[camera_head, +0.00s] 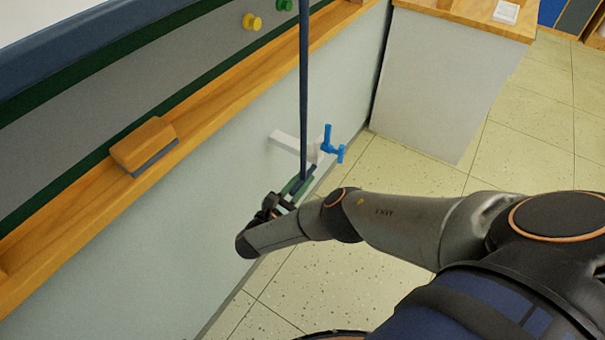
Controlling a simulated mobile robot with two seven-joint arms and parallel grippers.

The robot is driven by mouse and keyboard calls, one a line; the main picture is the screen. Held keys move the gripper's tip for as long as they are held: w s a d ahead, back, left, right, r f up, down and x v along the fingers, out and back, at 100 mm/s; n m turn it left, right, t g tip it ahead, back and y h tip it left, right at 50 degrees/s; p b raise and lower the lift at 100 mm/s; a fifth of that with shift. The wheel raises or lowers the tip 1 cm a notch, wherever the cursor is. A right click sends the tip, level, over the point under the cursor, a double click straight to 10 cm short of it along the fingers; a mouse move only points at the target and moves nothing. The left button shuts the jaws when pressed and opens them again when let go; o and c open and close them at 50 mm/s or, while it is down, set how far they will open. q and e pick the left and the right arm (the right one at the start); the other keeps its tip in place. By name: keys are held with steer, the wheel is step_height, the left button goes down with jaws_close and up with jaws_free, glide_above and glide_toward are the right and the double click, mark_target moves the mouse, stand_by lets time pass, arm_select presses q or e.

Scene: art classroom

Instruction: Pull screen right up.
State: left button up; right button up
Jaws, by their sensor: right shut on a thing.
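A white panel (40,18) with a blue-grey lower bar (90,38), which looks like the screen, shows at the top left; most of it is out of view. A thin dark blue rod (303,90) runs straight down in front of the board and wall. My right gripper (294,190) is at the lower end of this rod, shut on it; the arm partly hides the fingers. My left gripper is not in view.
A wooden ledge (225,88) with an eraser (144,146) runs below the board (190,45), which carries yellow (252,21) and green (285,5) magnets. A blue tap (329,145) on a white bracket (292,143) is close by the gripper. A counter (435,85) stands behind; the tiled floor (530,140) is clear.

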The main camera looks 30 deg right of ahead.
jaws_close()
steer(key=shift+s+d, duration=0.1)
stand_by(0.8)
